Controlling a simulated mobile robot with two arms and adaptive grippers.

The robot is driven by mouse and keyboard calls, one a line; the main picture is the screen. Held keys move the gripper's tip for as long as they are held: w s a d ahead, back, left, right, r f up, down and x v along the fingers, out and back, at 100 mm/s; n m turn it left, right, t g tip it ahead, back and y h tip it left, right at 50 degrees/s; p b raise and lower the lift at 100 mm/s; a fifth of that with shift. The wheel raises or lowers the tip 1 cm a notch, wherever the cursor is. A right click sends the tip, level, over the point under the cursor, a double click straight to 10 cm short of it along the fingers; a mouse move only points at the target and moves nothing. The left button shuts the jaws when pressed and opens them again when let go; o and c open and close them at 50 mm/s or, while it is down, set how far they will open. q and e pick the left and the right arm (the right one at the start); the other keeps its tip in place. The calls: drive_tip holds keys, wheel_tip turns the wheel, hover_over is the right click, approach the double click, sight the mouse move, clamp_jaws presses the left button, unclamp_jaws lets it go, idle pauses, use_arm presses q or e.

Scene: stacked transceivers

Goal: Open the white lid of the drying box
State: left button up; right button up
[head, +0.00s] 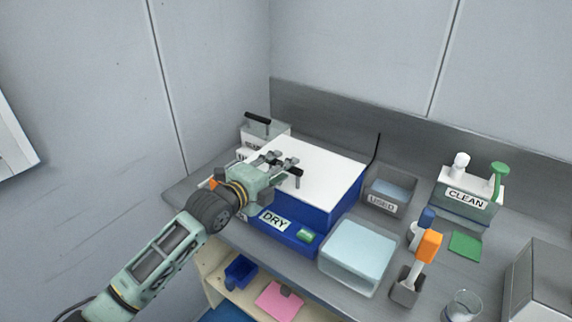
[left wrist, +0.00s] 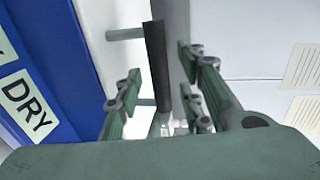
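The drying box (head: 345,200) is blue with a "DRY" label (head: 274,220) on its front, and stands on the grey bench. Its white lid (head: 325,160) lies flat on top and looks shut. My left gripper (head: 281,164) reaches in from the left over the front left part of the lid. In the left wrist view my left gripper (left wrist: 162,95) is open, with a dark handle bar (left wrist: 155,62) between its fingers and gaps beside it. The blue box front and its label show at the left there. The gripper hides part of the lid in the head view. My right gripper is not in view.
A grey "USED" bin (head: 388,195) stands right of the box, and a clear pale-blue container (head: 358,254) in front of it. A "CLEAN" holder (head: 467,205) is farther right. A container with a dark handle (head: 257,118) stands behind left, close to the wall.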

use_arm(q)
drive_tip(key=shift+x, duration=1.3)
clamp_jaws()
drive_tip(key=shift+f, duration=0.1)
